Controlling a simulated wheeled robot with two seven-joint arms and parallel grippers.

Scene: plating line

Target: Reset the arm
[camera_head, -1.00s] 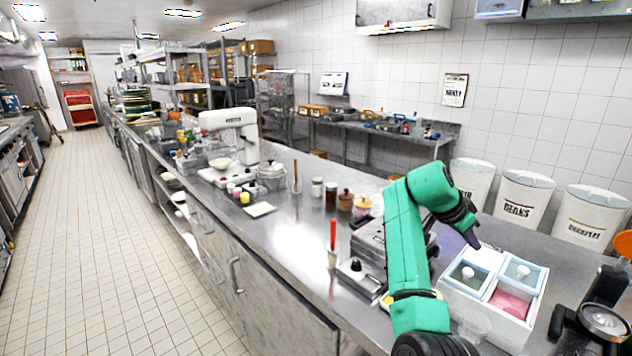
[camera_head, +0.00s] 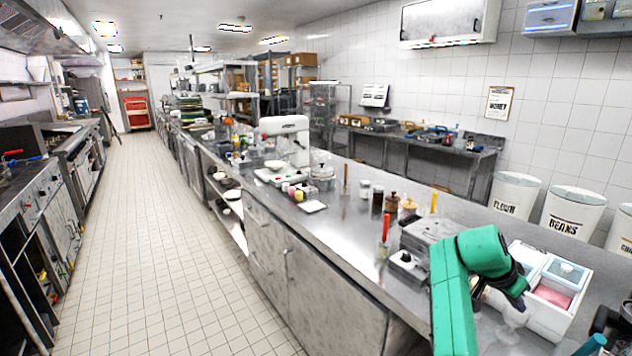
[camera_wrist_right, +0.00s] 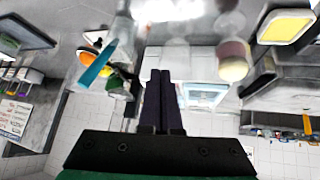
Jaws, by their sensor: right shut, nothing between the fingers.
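My right arm is green and comes in at the lower right of the head view. Its dark gripper (camera_head: 518,297) hangs beside the white box at the counter's right end. In the right wrist view the two dark fingers (camera_wrist_right: 162,78) lie together, shut and empty. My left gripper is not in view.
The white box (camera_head: 541,318) has lidded compartments, one with pink contents. A clear glass stands by it, partly hidden. A grey metal container (camera_head: 428,228), a dark-knobbed unit (camera_head: 407,262) and a red-handled tool (camera_head: 386,228) stand left of my arm. The floor aisle (camera_head: 170,240) is clear.

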